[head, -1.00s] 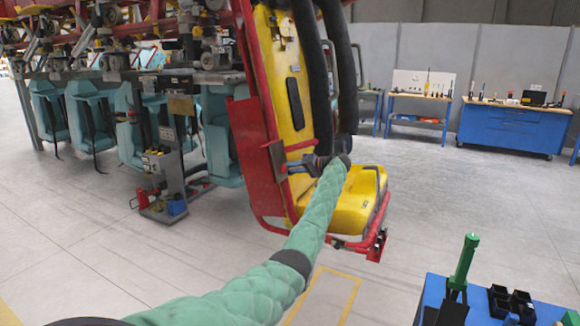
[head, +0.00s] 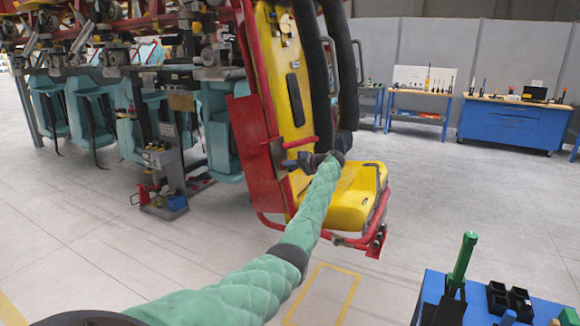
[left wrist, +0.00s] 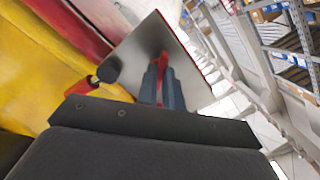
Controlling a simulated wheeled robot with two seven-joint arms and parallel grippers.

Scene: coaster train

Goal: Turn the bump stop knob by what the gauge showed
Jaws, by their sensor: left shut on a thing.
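The yellow ride seat (head: 352,205) with its red frame stands in the middle of the head view. My left gripper (head: 297,164) reaches to a bracket plate (head: 278,158) on the side of the seat's back. In the left wrist view, the fingers of my left gripper (left wrist: 159,84) are shut on a small red part, apparently the bump stop knob (left wrist: 162,60). It sits in front of a grey plate (left wrist: 188,62), and the fingers hide most of it. No gauge reading can be made out. My right gripper is not in view.
A blue-topped bench (head: 482,312) at the lower right bears a green upright tool (head: 463,258) and black bins (head: 508,298). A blue workbench (head: 510,126) stands along the back wall. Teal seats (head: 92,108) hang at the left. The floor right of the seat is clear.

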